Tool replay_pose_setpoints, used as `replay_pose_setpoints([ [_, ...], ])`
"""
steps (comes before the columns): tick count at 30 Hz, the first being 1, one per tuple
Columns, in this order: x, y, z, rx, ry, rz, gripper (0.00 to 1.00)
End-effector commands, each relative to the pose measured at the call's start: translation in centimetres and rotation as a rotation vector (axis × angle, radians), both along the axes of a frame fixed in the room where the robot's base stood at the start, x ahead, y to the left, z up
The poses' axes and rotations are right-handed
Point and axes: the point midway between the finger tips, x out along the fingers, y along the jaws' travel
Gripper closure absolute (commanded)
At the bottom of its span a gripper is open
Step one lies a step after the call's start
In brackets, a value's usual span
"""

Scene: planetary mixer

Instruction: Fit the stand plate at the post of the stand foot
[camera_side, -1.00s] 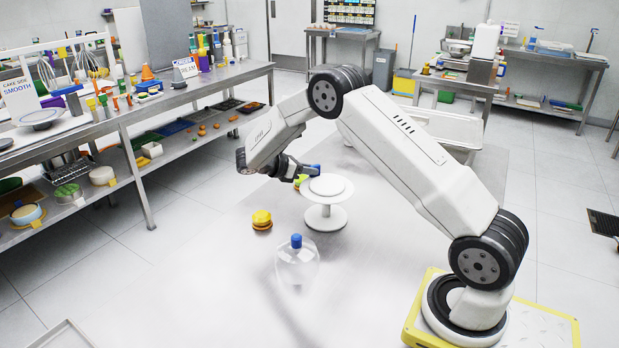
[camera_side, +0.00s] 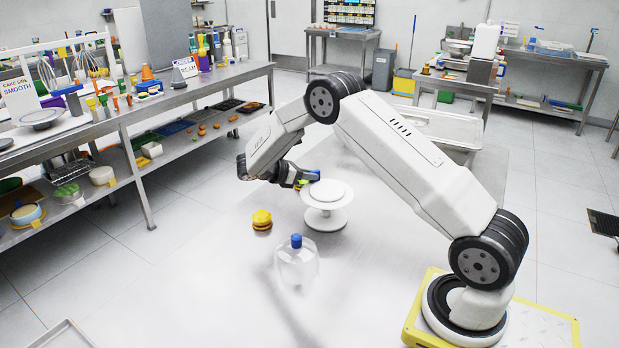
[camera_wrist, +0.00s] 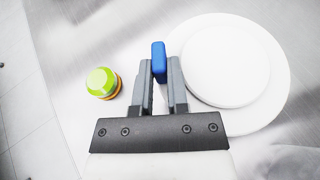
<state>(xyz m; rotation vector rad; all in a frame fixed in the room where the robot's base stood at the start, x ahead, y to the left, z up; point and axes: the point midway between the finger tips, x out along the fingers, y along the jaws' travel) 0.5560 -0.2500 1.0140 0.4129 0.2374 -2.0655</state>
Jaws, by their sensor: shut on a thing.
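The stand plate (camera_side: 312,203) is a broad white disc with a smaller raised white disc on top, and looks about level. It also shows in the wrist view (camera_wrist: 278,90). A blue upright tab (camera_wrist: 159,62) stands at its edge. My gripper (camera_side: 306,178) is shut on this tab; its two grey fingers (camera_wrist: 160,84) close around it in the wrist view. The stand foot (camera_side: 326,225), a white round base with a short post, is on the table directly under the plate. The plate hides the post's top, so I cannot tell whether they touch.
A yellow-orange stacked item (camera_side: 262,220) and a clear dome with a blue knob (camera_side: 297,262) stand on the table near the foot. A green-topped item (camera_wrist: 102,82) lies left of my fingers in the wrist view. The front table area is clear.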

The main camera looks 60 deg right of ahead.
Motion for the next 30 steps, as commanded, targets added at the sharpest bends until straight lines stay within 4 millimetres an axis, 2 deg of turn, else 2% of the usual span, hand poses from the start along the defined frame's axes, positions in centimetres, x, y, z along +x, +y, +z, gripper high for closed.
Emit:
replay_pose_setpoints([
  [30, 0.0, 0.0, -1.8, 0.000, 0.001, 0.000, 1.00],
])
